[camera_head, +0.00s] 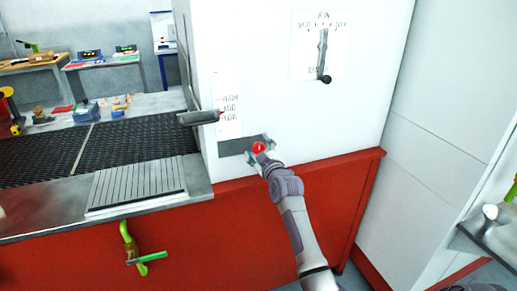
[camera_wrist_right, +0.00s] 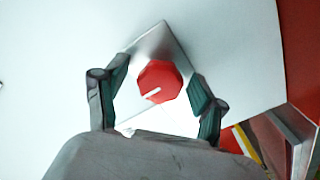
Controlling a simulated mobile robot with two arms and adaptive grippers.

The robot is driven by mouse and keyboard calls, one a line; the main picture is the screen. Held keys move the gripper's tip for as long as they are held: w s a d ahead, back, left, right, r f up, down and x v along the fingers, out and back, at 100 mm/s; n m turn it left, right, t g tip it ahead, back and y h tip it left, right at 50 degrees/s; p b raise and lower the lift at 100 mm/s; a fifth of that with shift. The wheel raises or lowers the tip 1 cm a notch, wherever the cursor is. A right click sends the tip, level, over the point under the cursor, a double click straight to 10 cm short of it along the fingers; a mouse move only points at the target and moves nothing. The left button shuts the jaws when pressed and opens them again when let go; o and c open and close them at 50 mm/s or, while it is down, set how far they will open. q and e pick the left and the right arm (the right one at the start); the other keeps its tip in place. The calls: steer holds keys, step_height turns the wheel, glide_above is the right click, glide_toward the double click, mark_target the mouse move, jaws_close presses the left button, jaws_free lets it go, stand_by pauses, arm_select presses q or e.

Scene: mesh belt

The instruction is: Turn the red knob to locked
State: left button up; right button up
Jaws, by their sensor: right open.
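The red knob (camera_head: 259,148) sits on a metal plate low on the white machine face. In the right wrist view the knob (camera_wrist_right: 160,82) is a red many-sided disc with a white pointer line toward the lower left of the picture. My right gripper (camera_head: 260,150) is at the knob with its fingers apart. In the wrist view the right gripper's fingertips (camera_wrist_right: 158,92) stand on either side of the knob, with a gap on both sides. Any locked marking is not legible. My left gripper is not in view.
A black lever (camera_head: 324,62) on a dial labelled RUN is above. A grey slide handle (camera_head: 199,117) beside a HIGH/MID/LOW scale sticks out left of the knob. A dark mesh belt (camera_head: 140,142) lies further left. A green-handled valve (camera_head: 140,256) is on the red front.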

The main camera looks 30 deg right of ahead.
steer(key=c, duration=1.2)
steer(key=shift+o, duration=0.2)
steer(key=shift+m, duration=0.3)
steer(key=m+p, duration=0.1)
steer(key=m, duration=0.1)
steer(key=shift+r+m, duration=0.1)
steer(key=shift+m, duration=0.2)
steer(key=m+p, duration=0.2)
steer(key=m, duration=0.3)
steer(key=shift+m, duration=0.3)
steer(key=m+p, duration=0.1)
steer(key=m, duration=0.3)
steer(key=shift+m, duration=0.3)
steer(key=shift+m+p, duration=0.35)
steer(key=shift+m, duration=1.85)
